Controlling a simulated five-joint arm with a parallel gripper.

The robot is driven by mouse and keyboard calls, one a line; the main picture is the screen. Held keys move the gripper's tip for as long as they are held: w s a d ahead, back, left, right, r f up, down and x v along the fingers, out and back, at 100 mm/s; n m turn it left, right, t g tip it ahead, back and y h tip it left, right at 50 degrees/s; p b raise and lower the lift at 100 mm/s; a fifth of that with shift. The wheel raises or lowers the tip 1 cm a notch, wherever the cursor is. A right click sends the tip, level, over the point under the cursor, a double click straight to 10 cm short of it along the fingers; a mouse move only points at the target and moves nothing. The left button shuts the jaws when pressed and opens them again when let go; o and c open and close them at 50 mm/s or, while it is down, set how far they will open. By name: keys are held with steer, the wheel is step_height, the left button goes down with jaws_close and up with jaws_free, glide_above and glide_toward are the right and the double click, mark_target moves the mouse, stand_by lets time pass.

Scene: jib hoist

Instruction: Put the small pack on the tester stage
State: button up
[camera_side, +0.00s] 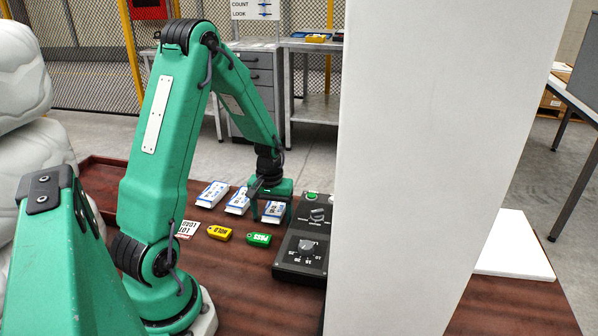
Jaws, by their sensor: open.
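The right one looks smallest, but I cannot be sure. My gripper (271,206) is open and low over the right pack, with its fingers close to the pack's sides. I cannot tell whether they touch it. A black tester (302,252) with a dial and a green button lies just right of the packs. A tall white panel hides its right side, and I cannot make out the stage.
The white panel (430,150) blocks much of the view. A white plate (515,245) lies at the table's right. Bare table shows at the front.

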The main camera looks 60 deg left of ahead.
steer(key=shift+c, duration=0.3)
steer(key=c, duration=1.1)
steer(key=shift+r, duration=0.15)
steer(key=shift+r, duration=0.95)
steer(key=shift+d+r, duration=0.2)
steer(key=shift+r, duration=0.95)
steer(key=d+r, duration=0.2)
steer(key=d, duration=0.1)
steer(key=d+r, duration=0.2)
steer(key=d, duration=0.2)
steer(key=d+r, duration=0.2)
steer(key=d, duration=0.2)
steer(key=shift+d+r, duration=0.15)
steer(key=shift+r, duration=0.1)
